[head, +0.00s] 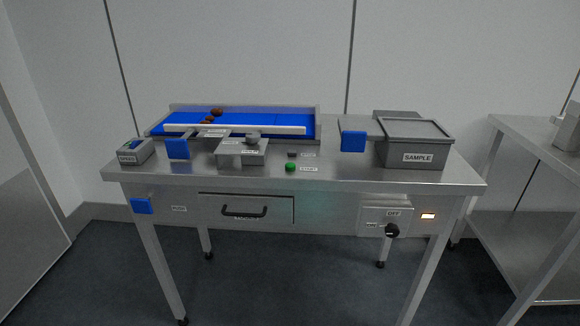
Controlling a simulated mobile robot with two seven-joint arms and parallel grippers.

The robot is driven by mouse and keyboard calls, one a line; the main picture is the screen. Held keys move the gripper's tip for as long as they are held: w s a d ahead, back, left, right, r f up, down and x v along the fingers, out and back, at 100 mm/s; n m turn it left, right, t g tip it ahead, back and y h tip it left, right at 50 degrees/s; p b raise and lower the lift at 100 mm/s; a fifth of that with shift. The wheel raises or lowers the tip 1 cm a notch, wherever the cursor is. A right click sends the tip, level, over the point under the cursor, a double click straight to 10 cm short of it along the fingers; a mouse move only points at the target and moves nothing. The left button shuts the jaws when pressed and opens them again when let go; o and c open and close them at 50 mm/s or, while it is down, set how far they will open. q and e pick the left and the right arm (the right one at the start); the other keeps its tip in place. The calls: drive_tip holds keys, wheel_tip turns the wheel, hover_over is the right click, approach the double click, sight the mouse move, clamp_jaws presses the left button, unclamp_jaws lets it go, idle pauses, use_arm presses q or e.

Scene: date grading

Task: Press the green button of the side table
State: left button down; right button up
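A green button (290,167) sits on the steel top of the table (350,178) straight ahead, near the front edge and just right of the middle. A small label reading START (308,169) is beside it. A small dark grey button (292,154) is just behind it, with another label to its right. Nothing covers the green button. Neither of my grippers is in view.
A blue conveyor (260,118) carries several brown dates (216,112). A grey SAMPLE box (416,143) stands right, a small grey box (136,151) left. A drawer (246,208) and a knob (391,230) are on the front. Another steel table (530,145) stands right.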

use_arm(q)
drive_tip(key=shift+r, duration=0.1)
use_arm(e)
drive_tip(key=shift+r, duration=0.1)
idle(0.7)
use_arm(q)
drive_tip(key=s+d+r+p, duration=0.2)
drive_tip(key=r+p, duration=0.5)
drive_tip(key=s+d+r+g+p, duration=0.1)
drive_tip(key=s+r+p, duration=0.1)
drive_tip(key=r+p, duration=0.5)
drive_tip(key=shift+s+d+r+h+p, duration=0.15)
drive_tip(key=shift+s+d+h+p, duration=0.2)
drive_tip(key=shift+p, duration=0.1)
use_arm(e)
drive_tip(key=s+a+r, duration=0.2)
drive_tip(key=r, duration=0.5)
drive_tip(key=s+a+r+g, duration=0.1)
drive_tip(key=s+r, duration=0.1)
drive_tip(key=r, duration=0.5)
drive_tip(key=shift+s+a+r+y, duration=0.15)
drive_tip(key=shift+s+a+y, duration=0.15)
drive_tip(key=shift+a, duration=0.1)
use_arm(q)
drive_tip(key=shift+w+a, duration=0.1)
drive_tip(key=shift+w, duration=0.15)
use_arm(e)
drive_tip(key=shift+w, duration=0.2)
